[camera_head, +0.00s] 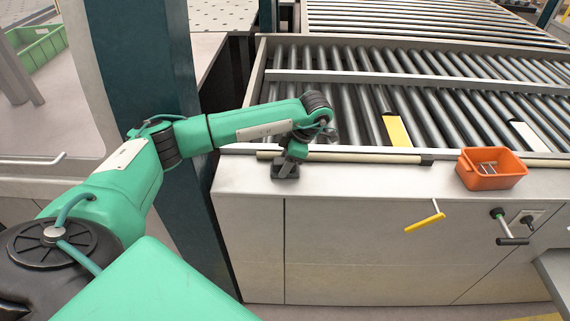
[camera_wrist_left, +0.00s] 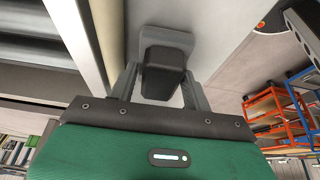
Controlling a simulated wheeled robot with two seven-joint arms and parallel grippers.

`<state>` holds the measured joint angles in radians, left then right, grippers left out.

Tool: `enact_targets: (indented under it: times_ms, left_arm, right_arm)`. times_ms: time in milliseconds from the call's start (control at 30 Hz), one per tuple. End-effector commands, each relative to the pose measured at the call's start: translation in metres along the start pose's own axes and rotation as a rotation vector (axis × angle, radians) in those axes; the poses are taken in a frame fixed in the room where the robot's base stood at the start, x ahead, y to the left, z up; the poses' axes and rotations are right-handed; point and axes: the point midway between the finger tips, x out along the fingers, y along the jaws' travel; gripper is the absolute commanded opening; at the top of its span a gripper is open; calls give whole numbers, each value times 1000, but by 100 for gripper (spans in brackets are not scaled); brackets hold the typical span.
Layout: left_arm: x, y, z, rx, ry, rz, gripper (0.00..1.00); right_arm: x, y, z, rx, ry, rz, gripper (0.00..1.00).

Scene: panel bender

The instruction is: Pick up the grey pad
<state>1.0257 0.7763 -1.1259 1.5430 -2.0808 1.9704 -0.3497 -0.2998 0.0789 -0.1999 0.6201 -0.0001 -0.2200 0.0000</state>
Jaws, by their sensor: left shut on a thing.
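The grey pad (camera_head: 287,173) is a small dark block at the front ledge of the roller table, partly hidden by my left gripper (camera_head: 287,162). In the left wrist view the pad (camera_wrist_left: 162,62) is a dark, rounded block between the two fingers of my left gripper (camera_wrist_left: 160,88), which is shut on it. A lighter grey patch lies behind the pad; I cannot tell whether it is part of it or a shadow. I cannot tell whether the pad still touches the ledge. My right gripper is in neither view.
The pale ledge (camera_head: 350,181) fronts the roller table (camera_head: 450,110). A beige rod (camera_head: 350,157) lies along its edge. An orange bin (camera_head: 491,170) stands to the right. A yellow handle (camera_head: 425,222) juts from the front. A dark teal post (camera_head: 150,60) stands left.

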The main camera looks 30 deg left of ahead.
Motion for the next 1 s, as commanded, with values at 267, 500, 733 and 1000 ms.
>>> enact_targets:
  times_ms: [267, 500, 733, 1000]
  left_arm:
    - [-30, 1, -12, -2, -2, 5, 27]
    - [-67, 1, -28, -2, -1, 6, 27]
    - [-102, 1, -42, -3, 0, 5, 27]
    - [-144, 1, -59, -3, 0, 5, 27]
  right_arm:
    - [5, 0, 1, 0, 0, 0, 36]
    - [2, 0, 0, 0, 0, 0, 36]
    - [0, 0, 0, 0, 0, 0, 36]
    - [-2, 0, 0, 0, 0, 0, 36]
